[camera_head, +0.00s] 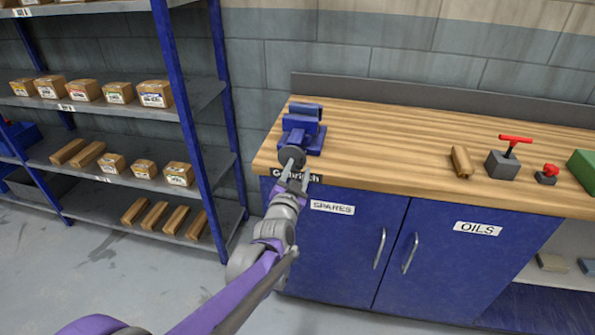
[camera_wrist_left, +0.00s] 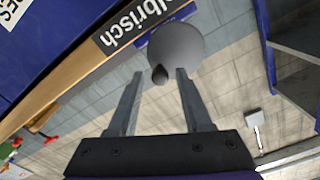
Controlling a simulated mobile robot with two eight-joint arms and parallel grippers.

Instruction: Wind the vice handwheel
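The blue vice (camera_head: 303,128) is on the left end of the wooden bench. Its round dark grey handwheel (camera_head: 292,155) faces out over the bench's front edge. In the left wrist view the handwheel (camera_wrist_left: 180,48) is a grey disc with a small dark handle knob (camera_wrist_left: 160,75) sticking out towards the camera. My left gripper (camera_head: 292,176) is just in front of the handwheel. In the left wrist view its two fingers (camera_wrist_left: 160,76) are open, with the knob between the tips and a gap on each side. My right gripper is in neither view.
The wooden bench top (camera_head: 390,140) is clear right of the vice as far as a brown block (camera_head: 461,161). A grey block with a red T-handle (camera_head: 503,160) and a small red-knobbed item (camera_head: 547,174) stand farther right. A blue-posted shelf rack (camera_head: 178,90) with boxes stands left.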

